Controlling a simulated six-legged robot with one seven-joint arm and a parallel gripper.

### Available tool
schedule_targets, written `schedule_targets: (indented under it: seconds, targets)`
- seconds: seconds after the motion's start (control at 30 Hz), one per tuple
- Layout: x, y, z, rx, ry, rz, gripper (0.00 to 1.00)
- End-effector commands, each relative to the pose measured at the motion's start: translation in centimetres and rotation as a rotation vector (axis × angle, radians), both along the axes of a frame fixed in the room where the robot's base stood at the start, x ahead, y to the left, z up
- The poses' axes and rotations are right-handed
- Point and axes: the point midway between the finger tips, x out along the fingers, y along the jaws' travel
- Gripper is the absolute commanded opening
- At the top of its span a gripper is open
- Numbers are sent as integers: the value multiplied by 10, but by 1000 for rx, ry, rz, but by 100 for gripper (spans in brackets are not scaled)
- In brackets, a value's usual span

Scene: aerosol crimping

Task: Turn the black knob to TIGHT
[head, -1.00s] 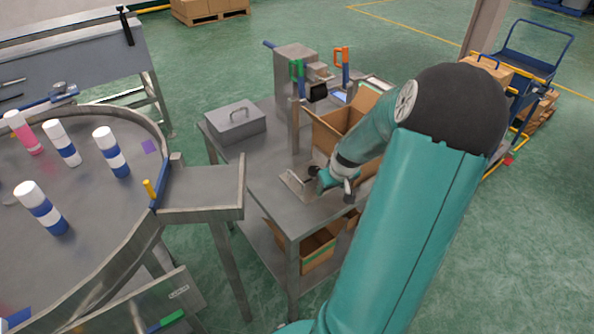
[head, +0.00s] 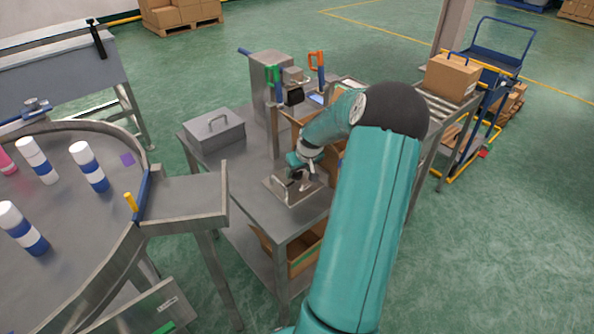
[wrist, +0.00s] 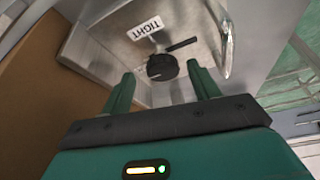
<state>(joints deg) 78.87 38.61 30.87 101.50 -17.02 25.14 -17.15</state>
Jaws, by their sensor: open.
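The black knob (wrist: 162,67) sits on a grey metal plate (wrist: 112,35) in the wrist view. It is round, with a dark bar pointing to the right and slightly up in the picture. A white label reading TIGHT (wrist: 144,27) is beside it, above and to the left, upside down in this view. My gripper (wrist: 163,82) is open, its two green fingers apart, one to each side below the knob. The knob lies just beyond the gap; I cannot tell whether either finger touches it. In the head view my gripper (head: 299,172) is over the plate (head: 277,190), and the knob is hard to make out.
A metal handle (wrist: 227,50) stands close to the right of the knob. A cardboard box (wrist: 40,75) lies close on the left in the wrist view. A grey lidded box (head: 214,132) and a crimping machine (head: 268,85) stand on the workbench (head: 245,190).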

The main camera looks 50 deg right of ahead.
Motion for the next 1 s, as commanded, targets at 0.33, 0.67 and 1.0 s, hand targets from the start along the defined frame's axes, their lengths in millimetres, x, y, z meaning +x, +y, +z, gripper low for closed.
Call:
schedule_targets:
  seconds: [0.33,0.67,1.0]
  targets:
    - [14,-2,-11,0,0,3,61]
    - [13,-2,-11,0,0,3,23]
    - [13,-2,-11,0,1,-21,16]
